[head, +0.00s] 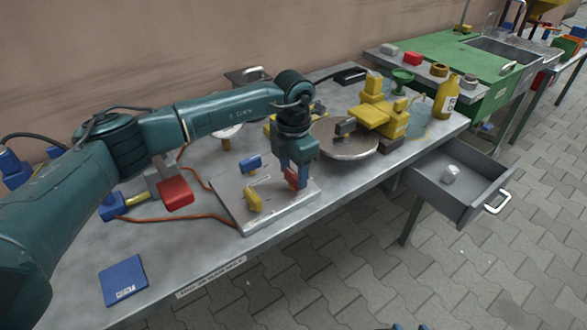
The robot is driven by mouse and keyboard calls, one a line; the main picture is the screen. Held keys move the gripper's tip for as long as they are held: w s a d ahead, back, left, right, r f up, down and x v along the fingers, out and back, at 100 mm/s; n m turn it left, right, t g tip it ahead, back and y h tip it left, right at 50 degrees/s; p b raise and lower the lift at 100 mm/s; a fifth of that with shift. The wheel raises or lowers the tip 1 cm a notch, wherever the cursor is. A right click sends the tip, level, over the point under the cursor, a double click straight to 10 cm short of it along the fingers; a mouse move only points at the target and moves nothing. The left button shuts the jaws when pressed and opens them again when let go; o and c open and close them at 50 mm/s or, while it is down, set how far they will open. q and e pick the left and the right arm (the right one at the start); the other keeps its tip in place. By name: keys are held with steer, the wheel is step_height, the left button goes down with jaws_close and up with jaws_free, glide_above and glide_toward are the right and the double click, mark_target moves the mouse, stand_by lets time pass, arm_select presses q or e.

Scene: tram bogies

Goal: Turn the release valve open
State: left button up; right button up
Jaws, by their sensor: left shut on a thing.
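A flat grey plate (233,202) lies on the long metal bench and carries small coloured handles. A blue handle (250,163) stands at its back left and a yellow handle (253,201) at its front left. A red handle (291,178) stands at its right. No readable label shows which is the release valve. My left gripper (292,176) points down at the red handle and is shut on it; the fingers hide part of it. Only small dark tips (410,327), possibly my right gripper, show at the bottom edge.
A round metal disc (345,140) and a yellow device (382,112) stand right of the plate. A red block (175,193) and an orange cable are left. A blue booklet (123,280) lies at front left. An open drawer (448,203) juts out at right.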

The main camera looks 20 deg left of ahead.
mark_target(293, 174)
arm_select(q)
steer(key=o, duration=1)
steer(key=shift+r, duration=0.1)
step_height(293, 174, up, 13)
